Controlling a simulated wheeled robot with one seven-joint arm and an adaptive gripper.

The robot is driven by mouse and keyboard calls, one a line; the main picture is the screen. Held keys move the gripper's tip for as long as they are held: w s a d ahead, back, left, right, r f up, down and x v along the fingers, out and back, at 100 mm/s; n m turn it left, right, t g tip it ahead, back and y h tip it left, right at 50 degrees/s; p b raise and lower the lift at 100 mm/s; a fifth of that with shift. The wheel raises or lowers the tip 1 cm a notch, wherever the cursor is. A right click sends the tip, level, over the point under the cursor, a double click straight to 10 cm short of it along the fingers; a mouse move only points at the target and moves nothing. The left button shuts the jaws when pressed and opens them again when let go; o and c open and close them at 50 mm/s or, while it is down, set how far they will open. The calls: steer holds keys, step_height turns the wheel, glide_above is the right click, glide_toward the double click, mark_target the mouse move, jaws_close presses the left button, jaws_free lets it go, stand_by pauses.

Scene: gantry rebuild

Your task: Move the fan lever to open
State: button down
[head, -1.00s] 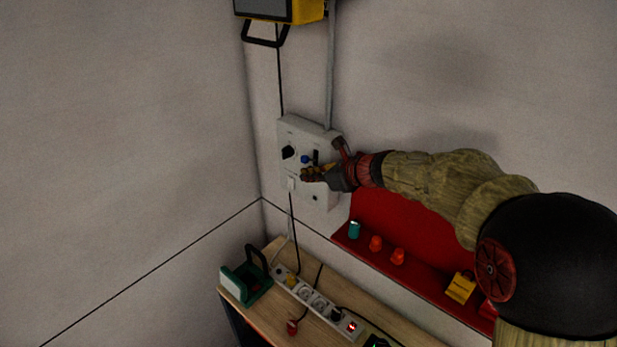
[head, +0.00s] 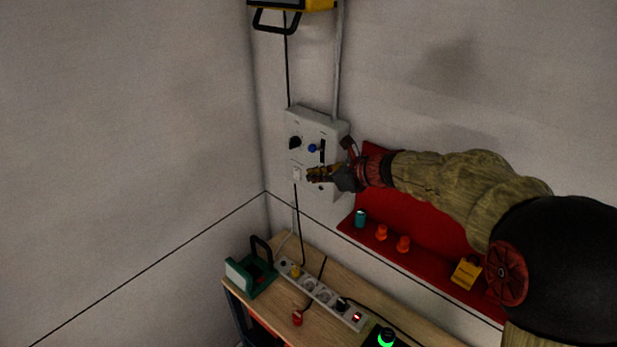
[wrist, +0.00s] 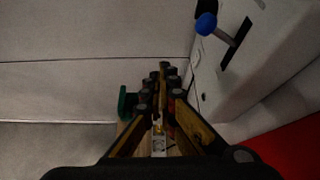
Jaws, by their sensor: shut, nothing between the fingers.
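The control box (head: 328,134) is light grey and fixed to the wall near the corner. A blue-knobbed lever (head: 313,147) sticks out beside a dark vertical slot on its front. The wrist view shows the blue knob (wrist: 206,24) on its grey stem at the upper right, coming out of the black slot. My gripper (head: 311,174) is in front of the box, below the lever and apart from it. In the wrist view my gripper (wrist: 164,72) has its fingers together with nothing between them. Some of the box's lower front is hidden behind my gripper.
A black rotary knob (head: 295,143) and a white switch (head: 297,174) are on the box too. Below stands a wooden bench with a power strip (head: 320,292) and a green-framed item (head: 250,272). A red shelf (head: 437,275) holds small items to the right.

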steer(key=shift+s+d+r+b, duration=0.6)
steer(key=shift+d+r, duration=1)
steer(key=shift+d, duration=2.5)
steer(key=s+d+f+n+h+b, duration=0.3)
steer(key=s+f+n+b, duration=0.5)
steer(key=s, duration=0.5)
steer(key=s+d+f+n+g+h+b, duration=0.1)
steer(key=s+d+f+n+h+b, duration=0.2)
steer(key=s+d+f+n+b, duration=0.2)
steer(key=s+d+f+n+g+h+b, duration=0.1)
steer(key=s+d+f+n+h+b, duration=0.2)
steer(key=s+f+n+b, duration=0.9)
steer(key=s+d+f, duration=0.2)
steer(key=s+f, duration=0.3)
steer(key=s, duration=0.3)
steer(key=shift+s, duration=0.4)
